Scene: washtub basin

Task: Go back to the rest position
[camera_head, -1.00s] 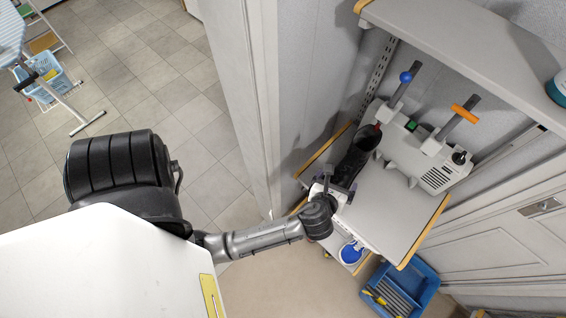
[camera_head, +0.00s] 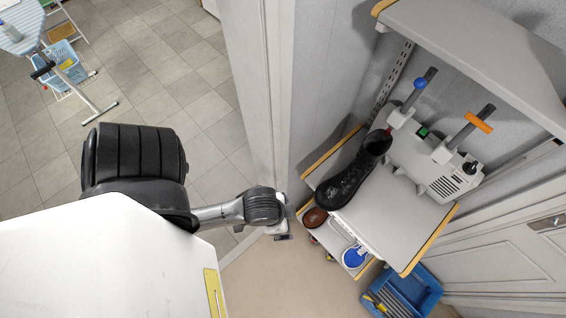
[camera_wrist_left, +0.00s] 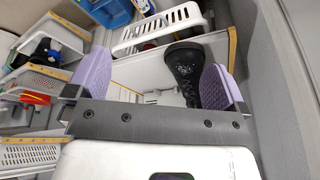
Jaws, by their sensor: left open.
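My left gripper (camera_head: 283,226) hangs in front of the door frame, left of the shelf unit and apart from it. In the left wrist view its two purple finger pads (camera_wrist_left: 155,80) are wide apart with nothing held between them. A black boot (camera_head: 350,182) lies on the grey shelf top (camera_head: 385,212), its upper end near the white machine (camera_head: 430,160). The boot also shows beyond the open fingers in the left wrist view (camera_wrist_left: 184,62). My right gripper is not in view.
A brown shoe (camera_head: 316,217) and a blue-and-white round item (camera_head: 354,257) sit on the lower shelf. A blue crate (camera_head: 415,290) stands on the floor. An upper shelf (camera_head: 470,50) overhangs the machine. Tiled floor lies open at left, beyond the door frame (camera_head: 262,100).

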